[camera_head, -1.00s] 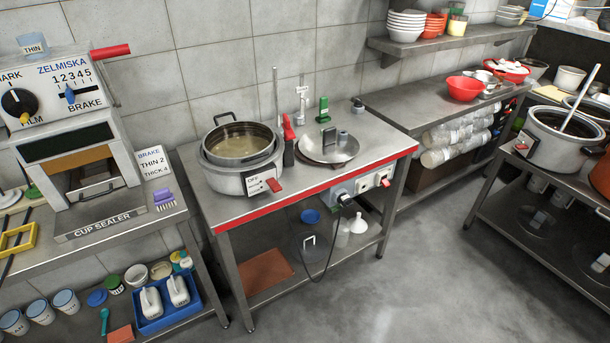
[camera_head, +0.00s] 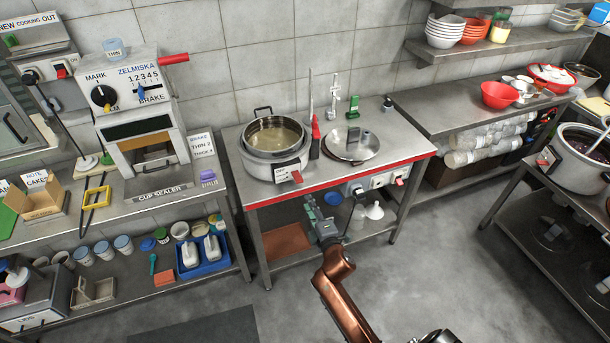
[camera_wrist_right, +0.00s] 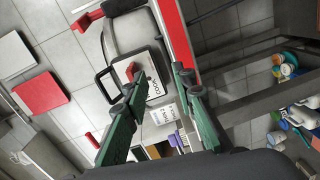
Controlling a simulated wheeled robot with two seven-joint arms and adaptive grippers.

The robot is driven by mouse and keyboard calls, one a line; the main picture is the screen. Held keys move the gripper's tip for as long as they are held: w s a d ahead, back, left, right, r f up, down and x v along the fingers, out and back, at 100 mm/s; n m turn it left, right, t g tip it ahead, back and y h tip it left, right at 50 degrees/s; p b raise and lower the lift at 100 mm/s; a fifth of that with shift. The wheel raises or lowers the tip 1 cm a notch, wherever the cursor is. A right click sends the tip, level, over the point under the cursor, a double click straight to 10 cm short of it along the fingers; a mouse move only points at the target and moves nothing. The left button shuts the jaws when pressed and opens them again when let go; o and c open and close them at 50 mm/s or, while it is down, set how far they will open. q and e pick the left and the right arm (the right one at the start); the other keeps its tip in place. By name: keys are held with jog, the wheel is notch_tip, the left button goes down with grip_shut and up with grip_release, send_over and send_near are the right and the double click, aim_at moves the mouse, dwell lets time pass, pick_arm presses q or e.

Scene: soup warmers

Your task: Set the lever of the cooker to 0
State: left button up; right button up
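The cooker (camera_head: 255,165) is a grey round warmer with a steel soup pot (camera_head: 275,137) in it, at the left of the middle table. Its white front panel (camera_head: 283,174) carries a red lever (camera_head: 297,176); its markings are too small to read surely. My right gripper (camera_head: 311,204) is in front of the table, below the lever and apart from it. In the right wrist view its two green fingers (camera_wrist_right: 160,82) stand apart with nothing held. There the panel (camera_wrist_right: 153,88) and red lever (camera_wrist_right: 131,71) show beyond the fingertips, partly covered. My left gripper is not in view.
The table has a red front edge (camera_head: 375,172) and a control box (camera_head: 385,182) beneath. A cup sealer (camera_head: 160,165) stands left. The floor in front is clear.

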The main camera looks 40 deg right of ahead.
jog(key=n+t, duration=0.1)
send_near(299, 179)
jog(key=w, duration=0.2)
jog(key=x, duration=0.5)
jog(key=b+x, duration=0.1)
jog(key=x, duration=0.2)
jog(key=shift+d+f, duration=0.2)
jog(key=shift+f, duration=0.05)
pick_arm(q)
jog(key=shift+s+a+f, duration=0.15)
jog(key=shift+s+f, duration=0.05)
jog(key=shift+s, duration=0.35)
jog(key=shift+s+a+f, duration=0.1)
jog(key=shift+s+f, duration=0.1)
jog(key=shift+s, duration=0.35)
pick_arm(e)
grip_shut()
